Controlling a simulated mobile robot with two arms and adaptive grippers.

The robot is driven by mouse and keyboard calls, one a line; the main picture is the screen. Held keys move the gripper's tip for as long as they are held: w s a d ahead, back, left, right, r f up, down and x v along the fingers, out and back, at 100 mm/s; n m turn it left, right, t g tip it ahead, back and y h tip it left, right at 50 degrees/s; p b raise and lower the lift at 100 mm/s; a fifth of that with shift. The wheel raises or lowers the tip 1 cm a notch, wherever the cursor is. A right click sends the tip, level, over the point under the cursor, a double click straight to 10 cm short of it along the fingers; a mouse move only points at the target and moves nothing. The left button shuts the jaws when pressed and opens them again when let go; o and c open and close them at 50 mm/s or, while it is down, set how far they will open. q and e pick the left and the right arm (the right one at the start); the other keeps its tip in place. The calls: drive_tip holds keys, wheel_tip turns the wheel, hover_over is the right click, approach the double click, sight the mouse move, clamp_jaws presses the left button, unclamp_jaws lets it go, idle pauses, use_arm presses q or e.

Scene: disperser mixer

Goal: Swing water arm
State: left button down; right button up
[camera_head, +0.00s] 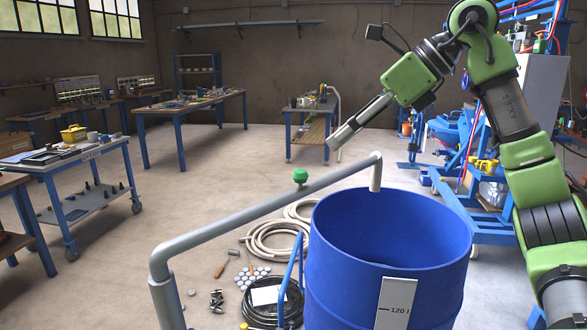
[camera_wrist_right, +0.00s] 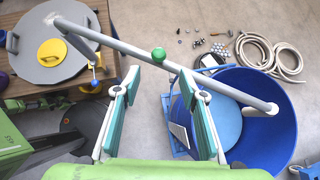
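The water arm (camera_head: 255,214) is a grey pipe with a green knob (camera_head: 300,176). It runs from an upright post at the lower left to a downturned spout (camera_head: 376,174) at the blue drum (camera_head: 340,275). In the wrist view the pipe (camera_wrist_right: 215,80) crosses ahead of my fingers, and its spout end overlaps the drum's opening. My right gripper (camera_head: 340,136) is above the pipe, between knob and spout in the head view. In the wrist view it (camera_wrist_right: 159,78) is open and empty, with the green knob (camera_wrist_right: 158,53) lying beyond the gap between the fingertips. My left gripper is not in view.
Coiled hoses (camera_head: 272,240) and small tools lie on the floor left of the drum, which is marked 120 l. A blue frame with equipment (camera_head: 480,220) stands right of it. Workbenches (camera_head: 190,104) stand further back. A round grey lid (camera_wrist_right: 50,50) lies on a wooden table.

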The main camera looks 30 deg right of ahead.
sight(301, 169)
drive_tip(key=x, duration=1.2)
drive_tip(key=shift+w+a+f, duration=0.1)
drive_tip(key=shift+w+a, duration=0.15)
drive_tip(key=shift+a, duration=0.05)
clamp_jaws()
